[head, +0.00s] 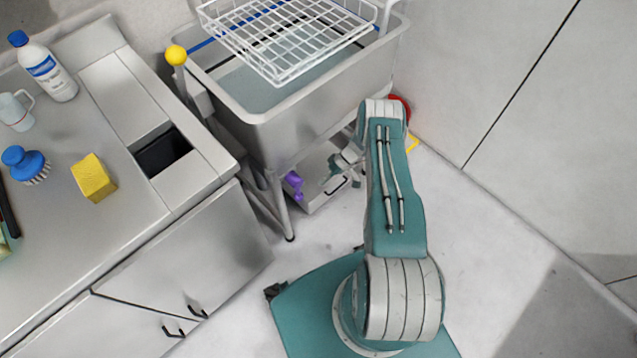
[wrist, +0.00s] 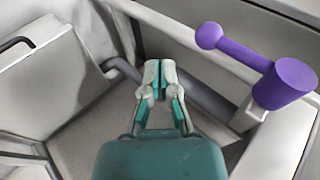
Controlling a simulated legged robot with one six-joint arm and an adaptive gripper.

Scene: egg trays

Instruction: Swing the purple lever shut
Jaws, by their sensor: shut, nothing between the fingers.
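The purple lever (head: 294,184) is low under the sink basin in the head view, partly seen beside a sink leg. In the wrist view the purple lever (wrist: 245,55) is at the upper right; its thick hub sits on a pale mount and its arm runs up and left to a round knob. My gripper (wrist: 159,66) is in the middle of the wrist view, shut and empty, left of the knob and apart from it in the picture. In the head view my gripper (head: 335,168) is small and partly hidden by my arm, right of the lever.
The steel sink (head: 290,125) with a white wire rack (head: 285,40) stands above the lever. A yellow ball-topped handle (head: 176,55) is at the sink's left. A steel counter (head: 130,210) with bottle, brush and sponge is at left. Floor at the lower right is clear.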

